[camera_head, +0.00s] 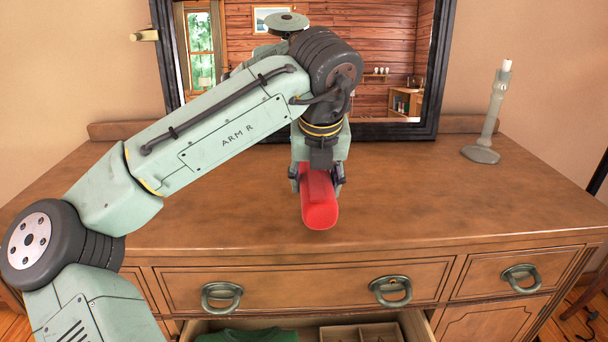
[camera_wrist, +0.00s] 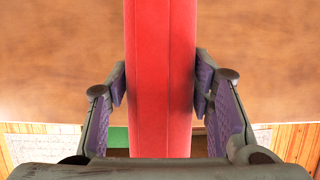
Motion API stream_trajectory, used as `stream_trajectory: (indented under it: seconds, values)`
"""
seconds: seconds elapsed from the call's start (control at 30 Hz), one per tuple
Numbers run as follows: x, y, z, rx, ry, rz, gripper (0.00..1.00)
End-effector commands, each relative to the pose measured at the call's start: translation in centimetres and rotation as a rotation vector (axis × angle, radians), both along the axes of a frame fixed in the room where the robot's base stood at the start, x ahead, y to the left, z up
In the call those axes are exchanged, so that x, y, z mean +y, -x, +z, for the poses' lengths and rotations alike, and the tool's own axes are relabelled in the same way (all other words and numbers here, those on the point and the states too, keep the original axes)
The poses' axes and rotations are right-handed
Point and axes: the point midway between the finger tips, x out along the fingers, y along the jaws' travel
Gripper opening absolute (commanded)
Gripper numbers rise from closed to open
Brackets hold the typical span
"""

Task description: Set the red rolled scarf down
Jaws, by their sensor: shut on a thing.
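The red rolled scarf (camera_head: 320,205) is in my gripper (camera_head: 318,178), over the front middle of the wooden dresser top (camera_head: 220,215). The scarf's round end faces the head camera. In the wrist view the scarf (camera_wrist: 160,70) runs up the middle of the picture, and the purple-padded fingers of my gripper (camera_wrist: 160,88) close on it from both sides. I cannot tell whether the scarf's underside touches the dresser top.
A candlestick (camera_head: 490,120) with a pale candle stands at the back right of the dresser. A dark-framed mirror (camera_head: 436,75) stands behind my arm. Below, an open drawer (camera_head: 428,322) holds green cloth (camera_head: 245,336) and a divided wooden tray (camera_head: 362,334).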

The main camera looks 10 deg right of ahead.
Motion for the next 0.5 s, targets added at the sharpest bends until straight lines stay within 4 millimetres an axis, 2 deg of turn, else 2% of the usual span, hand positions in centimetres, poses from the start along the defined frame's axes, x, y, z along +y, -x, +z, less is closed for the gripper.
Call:
stream_trajectory:
  seconds: [0.1,0.2,0.43,0.5]
  values:
    - [0.3,-2.7,0.1,0.001,-0.001,0.004,0.16]
    - [0.4,-4.1,-0.2,0.0,0.0,0.002,0.16]
    - [0.5,-6.2,-0.4,0.0,0.0,0.002,0.16]
    - [0.6,-6.2,-1.6,0.0,-0.004,0.001,0.16]
